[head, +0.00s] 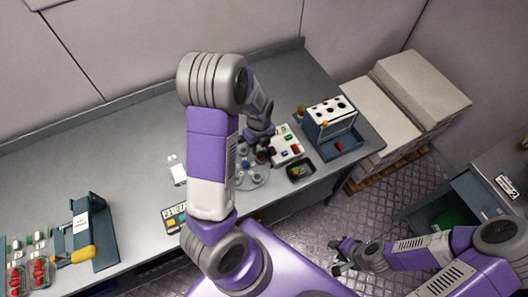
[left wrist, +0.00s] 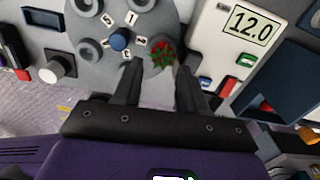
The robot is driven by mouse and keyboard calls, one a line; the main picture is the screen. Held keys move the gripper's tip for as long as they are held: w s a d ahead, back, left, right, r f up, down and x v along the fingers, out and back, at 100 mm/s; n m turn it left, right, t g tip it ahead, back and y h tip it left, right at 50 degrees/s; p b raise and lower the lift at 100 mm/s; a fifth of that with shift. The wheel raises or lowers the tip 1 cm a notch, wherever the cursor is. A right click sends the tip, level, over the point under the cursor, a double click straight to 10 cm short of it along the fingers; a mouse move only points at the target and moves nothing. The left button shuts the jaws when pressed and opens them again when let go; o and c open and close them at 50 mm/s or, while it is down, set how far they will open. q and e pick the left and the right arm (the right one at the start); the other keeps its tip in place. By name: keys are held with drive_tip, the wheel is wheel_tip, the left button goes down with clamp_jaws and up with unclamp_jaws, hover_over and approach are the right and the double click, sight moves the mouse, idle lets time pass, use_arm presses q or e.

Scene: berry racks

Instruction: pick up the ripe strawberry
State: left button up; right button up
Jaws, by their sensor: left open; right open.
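A red strawberry (left wrist: 162,54) with a green leafy top sits at a place on the round grey disc (left wrist: 112,14) in the left wrist view. My left gripper (left wrist: 158,80) is open. Its two dark fingers point at the strawberry, which shows just beyond and between the fingertips; I cannot tell whether they touch it. In the head view my left gripper (head: 262,150) hangs over the disc (head: 250,180) and hides part of it. My right gripper (head: 338,256) is open and empty, low over the floor at the right, away from the bench.
A white scale (left wrist: 215,40) reading 12.0 stands beside the disc. A dark tray (head: 300,178), a holed rack (head: 331,109) and a blue tray (head: 353,151) stand to the right. A yellow-handled stand (head: 103,239) and berry packs are at the left.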

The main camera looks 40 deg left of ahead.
sight(261, 154)
use_arm(q)
drive_tip(key=f, duration=0.5)
drive_tip(key=shift+w+d+f, duration=0.1)
drive_tip(key=shift+d+f, duration=0.15)
drive_tip(key=shift+c, duration=1)
drive_tip(key=shift+r, duration=0.15)
